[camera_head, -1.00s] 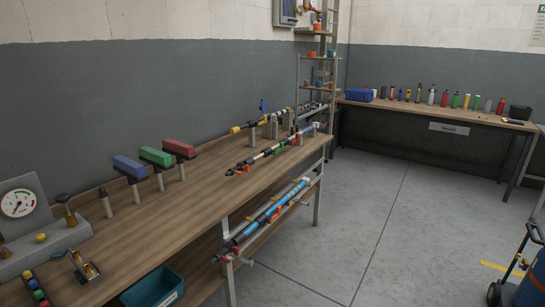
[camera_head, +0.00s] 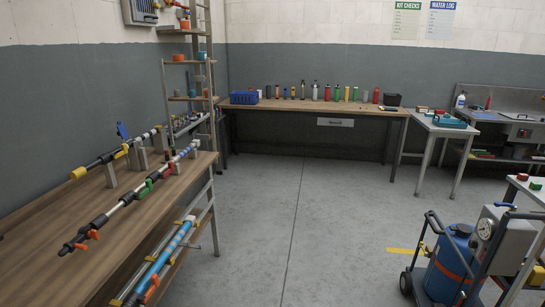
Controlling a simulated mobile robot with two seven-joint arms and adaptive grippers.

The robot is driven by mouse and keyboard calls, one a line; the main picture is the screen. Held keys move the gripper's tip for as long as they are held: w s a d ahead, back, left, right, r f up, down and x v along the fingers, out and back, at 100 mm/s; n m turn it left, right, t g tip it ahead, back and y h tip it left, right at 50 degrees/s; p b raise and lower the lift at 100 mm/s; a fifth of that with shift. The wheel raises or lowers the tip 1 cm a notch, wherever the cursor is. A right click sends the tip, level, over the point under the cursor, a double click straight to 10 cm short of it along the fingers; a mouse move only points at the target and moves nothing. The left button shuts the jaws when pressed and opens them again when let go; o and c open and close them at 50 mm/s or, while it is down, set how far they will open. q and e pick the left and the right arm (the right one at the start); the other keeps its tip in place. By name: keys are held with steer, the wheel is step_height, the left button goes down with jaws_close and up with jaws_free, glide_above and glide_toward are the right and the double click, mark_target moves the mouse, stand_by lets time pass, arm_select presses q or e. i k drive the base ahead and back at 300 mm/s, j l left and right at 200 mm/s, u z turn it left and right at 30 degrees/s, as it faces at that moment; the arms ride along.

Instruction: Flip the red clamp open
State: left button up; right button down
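No part that I can clearly identify as the red clamp shows now. A small red part (camera_head: 175,168) sits on the pipe assembly (camera_head: 125,203) on the left workbench. It is too small to tell whether it is a clamp, or open or shut. A green part (camera_head: 149,184) is beside it on the same pipe, and orange handles (camera_head: 92,234) are at its near end. Neither of my grippers is in view.
The wooden workbench (camera_head: 45,232) fills the left, with blue pipes (camera_head: 168,252) on its lower rack. A back bench (camera_head: 290,104) holds a blue bin (camera_head: 243,98) and several bottles. A cart with a blue tank (camera_head: 452,262) stands at right. The middle floor is clear.

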mark_target(170, 169)
steer(key=i+u, duration=0.3)
steer(key=i+l+u, duration=0.3)
steer(key=i, duration=0.2)
steer(key=i+l+u, duration=0.45)
steer(key=u, duration=0.25)
steer(key=i+l+u, duration=0.2)
steer(key=i+u, duration=0.2)
steer(key=i+l+u, duration=0.15)
steer(key=l+u, duration=0.25)
steer(key=i+l+u, duration=0.4)
steer(key=l, duration=0.15)
steer(key=l+u, duration=0.2)
